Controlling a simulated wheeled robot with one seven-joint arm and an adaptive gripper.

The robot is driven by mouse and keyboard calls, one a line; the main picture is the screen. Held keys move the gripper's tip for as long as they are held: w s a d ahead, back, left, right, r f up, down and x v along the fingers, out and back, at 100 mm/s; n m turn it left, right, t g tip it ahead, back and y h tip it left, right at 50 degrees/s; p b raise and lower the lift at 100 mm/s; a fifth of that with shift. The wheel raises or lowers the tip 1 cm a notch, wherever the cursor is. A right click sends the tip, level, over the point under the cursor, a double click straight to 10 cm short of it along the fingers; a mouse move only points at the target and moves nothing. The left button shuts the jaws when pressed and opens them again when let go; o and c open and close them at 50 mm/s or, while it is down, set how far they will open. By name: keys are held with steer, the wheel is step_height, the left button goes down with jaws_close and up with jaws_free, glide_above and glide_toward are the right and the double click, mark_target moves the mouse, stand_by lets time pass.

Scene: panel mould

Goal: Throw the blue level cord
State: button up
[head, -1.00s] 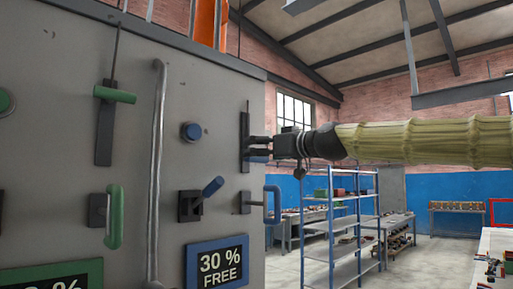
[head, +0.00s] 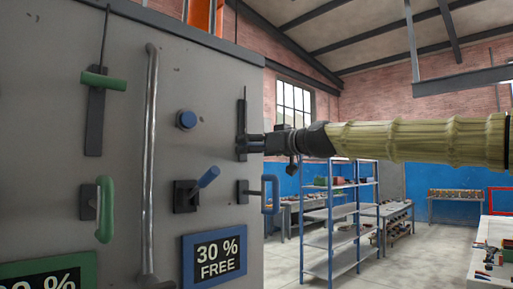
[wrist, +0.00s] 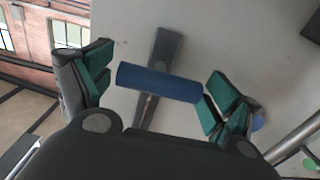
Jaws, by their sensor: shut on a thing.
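The blue level cord is a blue cylindrical handle (wrist: 159,83) in front of a dark upright slotted plate (head: 241,124) on the grey panel. In the wrist view the handle lies crosswise between the green-padded fingers of my gripper (wrist: 160,88). My gripper is shut on it, with one end at the right pad; contact at the left pad is hard to see. In the head view my gripper (head: 252,144) is at the lower part of the plate, and its fingers mostly hide the handle.
The panel (head: 130,30) also has a blue button (head: 186,119), a tilted blue lever (head: 208,177), a blue loop handle (head: 270,194) just below my gripper, green handles (head: 104,81) and a vertical metal bar (head: 151,150). A shelf rack (head: 335,215) stands behind; floor there is partly free.

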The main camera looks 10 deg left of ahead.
step_height(320, 180, up, 10)
steer(key=p, duration=0.3)
steer(key=shift+r, duration=0.1)
steer(key=shift+d+r, duration=0.1)
steer(key=shift+r, duration=0.15)
steer(key=shift+p, duration=0.3)
steer(key=o, duration=1.1)
steer(key=shift+r, duration=0.1)
steer(key=shift+c, duration=0.2)
steer(key=shift+o, duration=0.6)
steer(key=shift+s, duration=0.1)
steer(key=shift+d+f, duration=0.1)
steer(key=shift+f, duration=0.15)
steer(key=v, duration=1.2)
